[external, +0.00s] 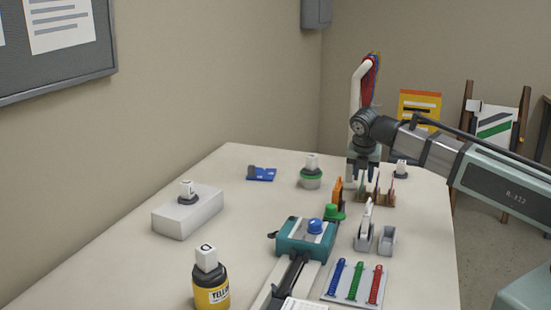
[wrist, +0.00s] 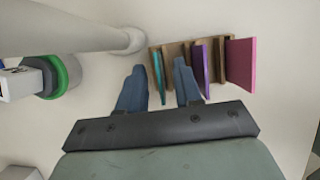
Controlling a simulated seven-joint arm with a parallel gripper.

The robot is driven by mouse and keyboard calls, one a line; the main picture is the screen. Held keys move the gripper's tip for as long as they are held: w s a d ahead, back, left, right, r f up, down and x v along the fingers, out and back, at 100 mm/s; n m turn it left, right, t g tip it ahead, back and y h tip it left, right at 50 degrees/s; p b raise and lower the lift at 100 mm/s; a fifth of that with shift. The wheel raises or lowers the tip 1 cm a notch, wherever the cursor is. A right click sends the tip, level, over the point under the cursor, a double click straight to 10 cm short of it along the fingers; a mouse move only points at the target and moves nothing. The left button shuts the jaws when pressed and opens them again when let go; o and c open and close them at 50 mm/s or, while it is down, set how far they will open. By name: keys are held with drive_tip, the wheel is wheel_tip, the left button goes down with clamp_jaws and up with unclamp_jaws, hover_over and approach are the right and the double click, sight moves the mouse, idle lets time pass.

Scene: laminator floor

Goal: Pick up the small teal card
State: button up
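The small teal card (wrist: 158,76) stands on edge in a slotted wooden rack (wrist: 173,49) in the wrist view. A purple card (wrist: 201,68) and a larger pink card (wrist: 240,62) stand to its right in the same rack. My gripper (wrist: 159,68) is open, with one finger on each side of the teal card. I see a gap on the left side; contact on either side cannot be made out. In the external view my gripper (external: 358,182) is low at the rack (external: 388,201). The teal card cannot be made out there.
A white post (wrist: 128,41) rises close to the rack. A green-ringed container (external: 311,178) stands left of it. A teal laminator-like device (external: 290,240), grey holders (external: 387,240) and a strip tray (external: 350,299) are nearer the camera.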

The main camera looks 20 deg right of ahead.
drive_tip(key=shift+w+d+f, duration=0.1)
drive_tip(key=shift+d+f, duration=0.05)
drive_tip(key=shift+f, duration=0.25)
clamp_jaws()
drive_tip(key=shift+r, duration=0.1)
